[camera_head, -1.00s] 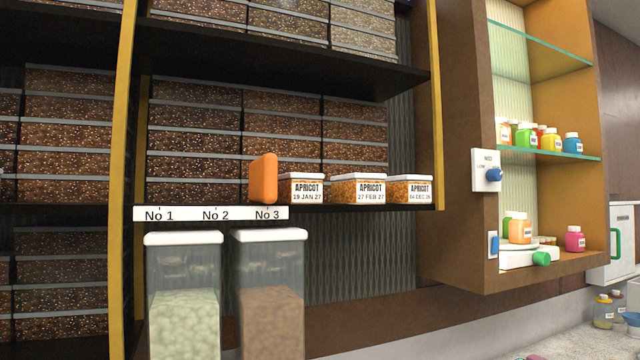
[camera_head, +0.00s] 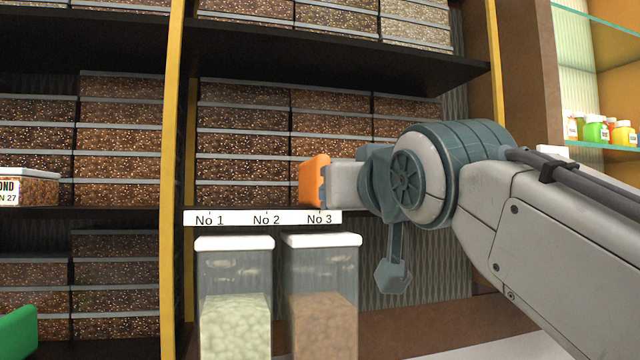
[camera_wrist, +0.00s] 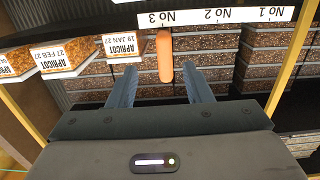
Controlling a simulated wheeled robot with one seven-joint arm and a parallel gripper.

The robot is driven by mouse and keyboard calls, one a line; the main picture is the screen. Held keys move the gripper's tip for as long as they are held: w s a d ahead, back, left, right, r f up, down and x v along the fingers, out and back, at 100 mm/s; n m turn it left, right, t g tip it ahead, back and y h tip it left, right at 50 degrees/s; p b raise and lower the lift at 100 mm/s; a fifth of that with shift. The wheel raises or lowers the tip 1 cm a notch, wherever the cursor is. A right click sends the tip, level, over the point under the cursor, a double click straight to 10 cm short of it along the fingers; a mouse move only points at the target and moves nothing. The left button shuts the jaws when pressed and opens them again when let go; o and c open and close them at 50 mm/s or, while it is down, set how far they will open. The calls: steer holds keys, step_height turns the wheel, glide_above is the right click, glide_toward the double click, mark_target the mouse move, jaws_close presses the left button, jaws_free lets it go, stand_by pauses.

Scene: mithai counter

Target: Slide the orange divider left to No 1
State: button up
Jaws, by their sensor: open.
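The orange divider (camera_head: 314,181) stands upright on the shelf at the No 3 mark of the white label strip (camera_head: 225,218). The strip reads No 1, No 2, No 3 from left to right in the head view. In the wrist view the picture is upside down, and the divider (camera_wrist: 164,56) is just beyond my gripper (camera_wrist: 160,72), between the lines of its two fingers. The fingers are apart with nothing between them that I can make out. In the head view my gripper (camera_head: 326,185) is at the divider's right side; whether they touch is unclear.
Apricot boxes (camera_wrist: 122,46) stand on the shelf beside the divider on the No 3 side. Stacked boxes (camera_head: 243,140) fill the space behind. Two lidded containers (camera_head: 234,243) (camera_head: 322,240) are below the strip. The shelf front from No 1 to No 2 looks clear.

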mark_target(313, 183)
steer(key=shift+t, duration=0.3)
steer(key=p+x, duration=0.1)
steer(key=x, duration=0.3)
steer(key=r+p+x, duration=0.1)
steer(key=x, duration=0.4)
steer(key=r+p+x, duration=0.1)
steer(key=p+x, duration=0.1)
steer(key=x, duration=0.2)
steer(key=shift+a, duration=0.45)
steer(key=shift+c, duration=0.3)
jaws_close()
